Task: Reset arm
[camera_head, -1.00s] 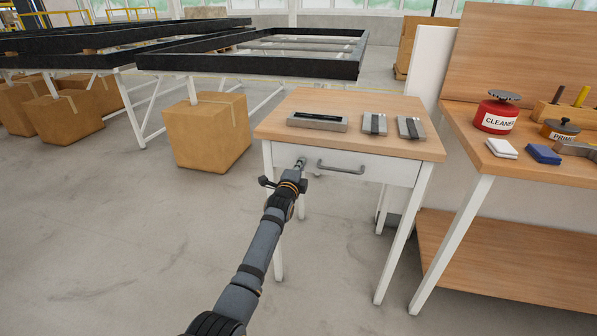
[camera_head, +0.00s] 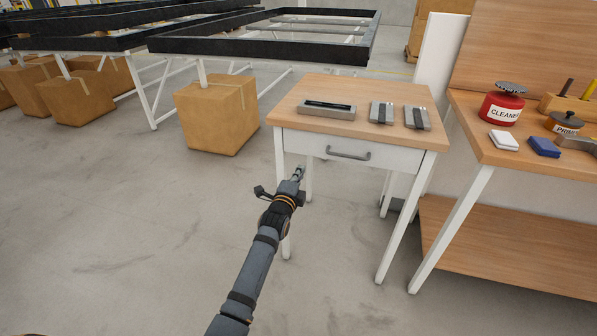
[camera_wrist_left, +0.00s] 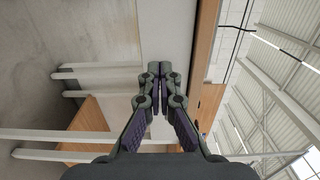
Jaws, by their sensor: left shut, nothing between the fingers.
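My left arm comes in from the bottom of the head view. Its gripper (camera_head: 299,171) is in front of the small table's left front leg, below and left of the drawer handle (camera_head: 348,153), and apart from it. The gripper is shut and empty; in the left wrist view its fingers (camera_wrist_left: 154,84) meet in front of the white drawer front. The drawer (camera_head: 310,144) is shut in the small wooden-topped table (camera_head: 365,94). My right gripper is not in view.
On the small table lie a grey tray-like box (camera_head: 326,110) and two grey blocks (camera_head: 382,112). A workbench (camera_head: 490,150) with a red cleaner can (camera_head: 503,106) stands at right. A cardboard box (camera_head: 216,115) and black frames (camera_head: 270,47) are behind left.

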